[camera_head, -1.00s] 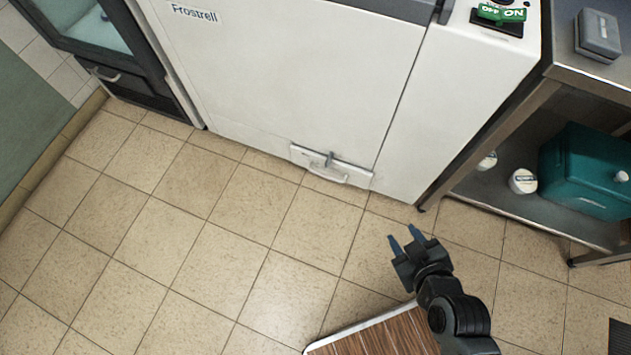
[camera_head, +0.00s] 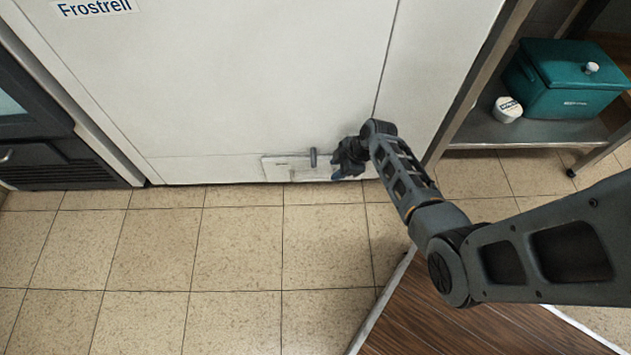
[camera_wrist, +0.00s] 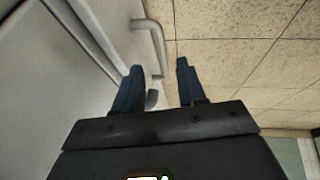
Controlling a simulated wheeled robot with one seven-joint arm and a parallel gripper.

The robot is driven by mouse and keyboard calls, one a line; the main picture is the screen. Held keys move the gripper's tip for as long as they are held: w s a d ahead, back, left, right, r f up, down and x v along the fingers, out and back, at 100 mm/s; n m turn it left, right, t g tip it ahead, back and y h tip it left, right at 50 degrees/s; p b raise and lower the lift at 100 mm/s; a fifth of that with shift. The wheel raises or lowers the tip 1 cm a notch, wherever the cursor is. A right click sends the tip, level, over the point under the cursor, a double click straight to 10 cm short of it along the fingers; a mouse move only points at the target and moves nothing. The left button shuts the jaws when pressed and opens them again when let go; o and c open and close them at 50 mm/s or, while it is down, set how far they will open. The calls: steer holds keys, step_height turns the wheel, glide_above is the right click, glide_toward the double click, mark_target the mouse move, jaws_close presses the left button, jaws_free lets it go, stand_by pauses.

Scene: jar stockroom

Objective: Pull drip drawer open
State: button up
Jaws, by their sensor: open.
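The drip drawer (camera_head: 273,164) is a low white front panel at the foot of the white Frostrell cabinet (camera_head: 250,80). It looks shut, flush with the cabinet. My gripper (camera_head: 337,176) is at the drawer's right part, low over the floor, and hides that end. In the wrist view its two blue fingers (camera_wrist: 159,68) are open. The pale bar handle (camera_wrist: 157,42) lies just ahead, its near end around the gap between the fingertips. I cannot tell whether they touch it.
Clear tiled floor (camera_head: 235,245) lies in front of the cabinet. At right, a metal shelf (camera_head: 545,132) holds a teal box (camera_head: 565,85) and a small white jar (camera_head: 507,110). A dark glass-fronted unit (camera_head: 40,140) stands at left.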

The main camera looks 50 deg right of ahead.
mark_target(324, 179)
steer(key=b+x, duration=0.3)
steer(key=x, duration=0.4)
steer(key=shift+f+b, duration=0.15)
steer(key=shift+b, duration=0.15)
steer(key=shift+c, duration=0.4)
jaws_close()
